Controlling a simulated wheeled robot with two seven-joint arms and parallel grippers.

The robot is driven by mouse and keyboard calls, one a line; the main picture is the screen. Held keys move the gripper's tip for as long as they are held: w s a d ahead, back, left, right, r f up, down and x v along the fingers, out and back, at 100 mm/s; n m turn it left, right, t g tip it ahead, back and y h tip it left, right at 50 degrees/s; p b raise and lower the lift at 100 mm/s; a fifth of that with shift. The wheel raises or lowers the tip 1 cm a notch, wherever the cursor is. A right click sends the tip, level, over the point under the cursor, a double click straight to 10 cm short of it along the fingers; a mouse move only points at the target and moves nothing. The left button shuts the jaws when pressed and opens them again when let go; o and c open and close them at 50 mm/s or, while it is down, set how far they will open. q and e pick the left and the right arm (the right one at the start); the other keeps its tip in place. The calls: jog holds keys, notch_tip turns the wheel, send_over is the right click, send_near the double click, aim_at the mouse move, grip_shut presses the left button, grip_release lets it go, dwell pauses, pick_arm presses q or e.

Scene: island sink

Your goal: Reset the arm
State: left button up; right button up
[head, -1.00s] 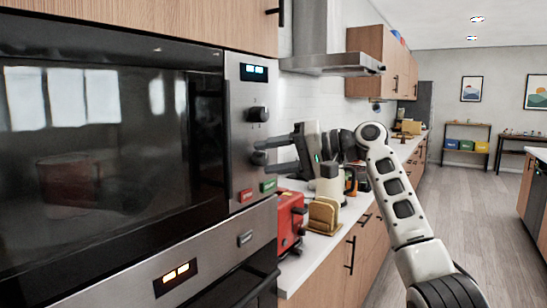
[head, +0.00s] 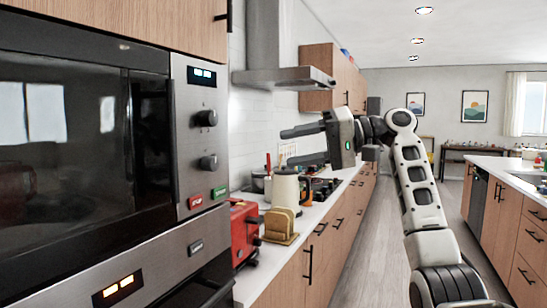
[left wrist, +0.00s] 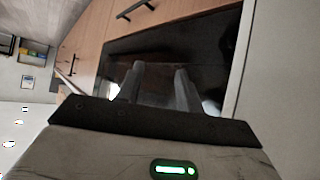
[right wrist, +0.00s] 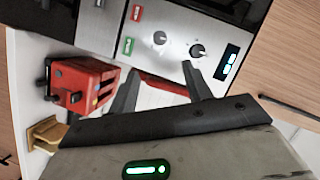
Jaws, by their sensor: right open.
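My right arm comes in at the right of the head view and reaches up and across. Its gripper (head: 287,147) points left, with its two dark fingers apart and nothing between them. In the head view it is to the right of the oven control panel (head: 200,135), apart from it. In the right wrist view the open fingers (right wrist: 161,70) point toward that panel and its knobs. My left gripper is outside the head view. In the left wrist view its fingers (left wrist: 158,68) are apart and empty, in front of a dark glass door (left wrist: 215,58).
An island (head: 505,222) is at the right, with open floor (head: 372,250) between.

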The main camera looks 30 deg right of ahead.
jog(key=shift+s+d+r, duration=0.1)
jog(key=shift+s+d, duration=0.15)
jog(key=shift+d, duration=0.1)
dwell(0.3)
jog(key=w+a+f+m+h, duration=0.1)
jog(key=w+a+f+h, duration=0.15)
jog(key=f, duration=0.85)
jog(key=w+a+f+m+h, duration=0.15)
jog(key=w+f, duration=0.25)
jog(key=f, duration=0.7)
jog(key=s+a+f+n+h, duration=0.1)
jog(key=s+a+f, duration=0.1)
jog(key=f, duration=0.6)
jog(key=s+a+f+h, duration=0.1)
jog(key=s+f+h, duration=0.15)
jog(key=f, duration=0.55)
jog(key=s+a+f+n+h, duration=0.1)
jog(key=s+a+f, duration=0.1)
jog(key=f, duration=0.5)
jog(key=s+a+f, duration=0.3)
jog(key=s+f, duration=0.6)
jog(key=s+a+f+n+h, duration=0.1)
jog(key=s+a+n, duration=0.1)
jog(key=s, duration=0.6)
jog(key=s+a+f+n+t, duration=0.1)
jog(key=s+a+n, duration=0.1)
jog(key=s, duration=0.6)
jog(key=shift+s+a+f+t+h, duration=0.2)
jog(key=shift+a+f+t+h, duration=0.15)
jog(key=shift+a, duration=0.45)
